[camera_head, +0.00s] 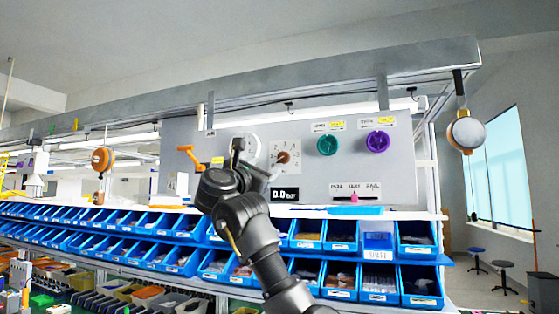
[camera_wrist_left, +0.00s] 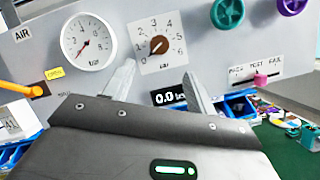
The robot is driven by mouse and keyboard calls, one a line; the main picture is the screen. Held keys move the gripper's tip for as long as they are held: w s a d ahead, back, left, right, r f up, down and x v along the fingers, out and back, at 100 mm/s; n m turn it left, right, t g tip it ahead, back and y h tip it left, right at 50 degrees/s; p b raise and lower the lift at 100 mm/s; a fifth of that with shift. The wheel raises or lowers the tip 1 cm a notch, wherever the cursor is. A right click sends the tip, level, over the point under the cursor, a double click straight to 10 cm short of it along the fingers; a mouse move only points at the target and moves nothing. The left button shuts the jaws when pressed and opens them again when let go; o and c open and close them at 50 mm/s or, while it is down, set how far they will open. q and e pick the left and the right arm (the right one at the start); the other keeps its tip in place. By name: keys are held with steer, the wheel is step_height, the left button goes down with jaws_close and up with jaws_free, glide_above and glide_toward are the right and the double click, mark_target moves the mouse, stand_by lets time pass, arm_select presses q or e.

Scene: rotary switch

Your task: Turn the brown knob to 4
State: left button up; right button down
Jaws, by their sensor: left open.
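The brown knob (camera_head: 283,157) sits on a white square dial plate on the grey panel. In the left wrist view the brown knob (camera_wrist_left: 158,45) shows in full, with a pale mark that seems to point to the lower left, near 0. The printed 4 is at the dial's upper right. My left gripper (camera_head: 257,160) is in front of the panel, left of the knob in the head view. In the left wrist view my left gripper (camera_wrist_left: 158,76) is open and empty, its fingertips below the knob and apart from it. My right gripper is not in view.
A round white gauge (camera_wrist_left: 89,42) is left of the dial. A green knob (camera_head: 327,144) and a purple knob (camera_head: 377,141) are to the right. A 0.0 display (camera_head: 285,195) is below. An orange valve handle (camera_head: 190,155) sticks out at left. Blue bins (camera_head: 341,236) line the front.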

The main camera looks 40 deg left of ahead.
mark_target(283, 157)
arm_select(q)
steer(key=p+x, duration=0.5)
steer(key=x, duration=0.4)
steer(key=shift+w+r+p, duration=0.25)
steer(key=shift+w+p, duration=0.05)
steer(key=shift+p, duration=0.05)
steer(key=shift+w+a+r, duration=0.1)
steer(key=shift+w+a, duration=0.1)
steer(key=shift+w, duration=0.4)
steer(key=shift+c, duration=0.3)
